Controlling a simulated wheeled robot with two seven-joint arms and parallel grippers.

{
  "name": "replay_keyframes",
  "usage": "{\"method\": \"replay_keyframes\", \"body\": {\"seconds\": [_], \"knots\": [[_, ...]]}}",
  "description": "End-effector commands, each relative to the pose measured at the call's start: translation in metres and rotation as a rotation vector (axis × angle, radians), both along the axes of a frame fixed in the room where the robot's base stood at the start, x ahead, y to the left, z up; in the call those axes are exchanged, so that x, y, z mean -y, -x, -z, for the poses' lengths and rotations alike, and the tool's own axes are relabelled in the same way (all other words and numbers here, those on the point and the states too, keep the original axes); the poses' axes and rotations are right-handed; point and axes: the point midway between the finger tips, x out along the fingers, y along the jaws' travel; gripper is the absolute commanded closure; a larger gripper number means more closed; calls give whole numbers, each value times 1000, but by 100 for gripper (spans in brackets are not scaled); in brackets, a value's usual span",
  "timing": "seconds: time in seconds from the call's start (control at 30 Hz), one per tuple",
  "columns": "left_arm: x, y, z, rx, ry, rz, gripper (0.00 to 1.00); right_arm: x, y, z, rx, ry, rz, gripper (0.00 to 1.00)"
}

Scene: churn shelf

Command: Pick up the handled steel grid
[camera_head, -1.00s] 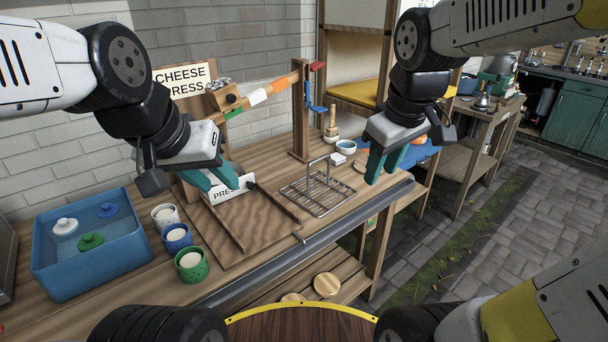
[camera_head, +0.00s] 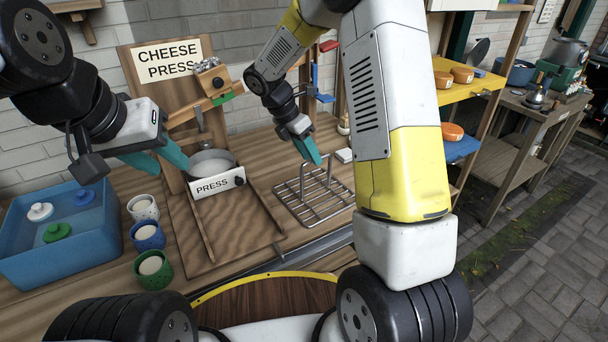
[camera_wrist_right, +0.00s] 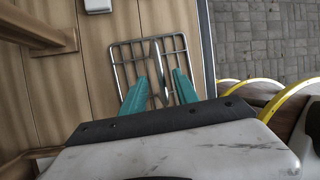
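The handled steel grid (camera_head: 322,212) lies flat on the wooden bench, right of the press board, its upright handle (camera_head: 329,165) at the middle. In the right wrist view the grid (camera_wrist_right: 120,55) fills the area ahead of the fingers. My right gripper (camera_head: 308,150) points down at the handle with teal fingers open. In the right wrist view the handle shows between its fingertips (camera_wrist_right: 161,76); I cannot tell whether they touch it. My left gripper (camera_head: 160,160) hangs left of the press pot, its teal fingers apart and empty.
A blue tub (camera_head: 70,258) with lids and several cups (camera_head: 150,237) stand at left. The bench's front rail (camera_head: 325,242) is close to the grid.

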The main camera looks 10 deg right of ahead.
Motion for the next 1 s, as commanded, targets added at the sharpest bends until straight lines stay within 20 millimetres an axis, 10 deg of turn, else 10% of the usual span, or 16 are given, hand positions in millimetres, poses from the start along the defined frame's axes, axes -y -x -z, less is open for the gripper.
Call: {"method": "replay_keyframes", "body": {"seconds": [0.7, 0.9, 1.0], "knots": [[0, 0, 0, 0, 0, 0, 64, 30, 0, 53, 1, -2, 5, 64], [0, 0, 0, 0, 0, 0, 64, 29, 0, 53, 2, -2, 5, 100], [0, 0, 0, 0, 0, 0, 64, 29, 0, 52, 2, -2, 5, 100]]}}
